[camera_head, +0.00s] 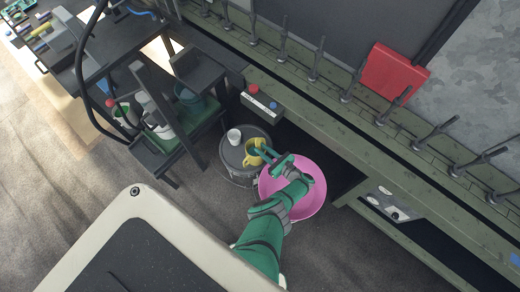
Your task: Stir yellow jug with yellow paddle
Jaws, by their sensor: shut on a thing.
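The yellow jug (251,156) stands on top of a dark round drum (232,163). My gripper (266,155) is right beside the jug, at its right side and over the jug's rim area. My gripper is shut on the yellow paddle, of which little can be told apart from the yellow jug at this size. I cannot tell whether the paddle's lower end is inside the jug. My green arm comes up from the bottom and hides part of the pink basin.
A white cup (234,137) stands on the drum left of the jug. A pink basin (312,198) is close on the right, under my arm. A green bench with several upright spindles (315,60) runs behind. A dark cart (172,150) with containers stands left.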

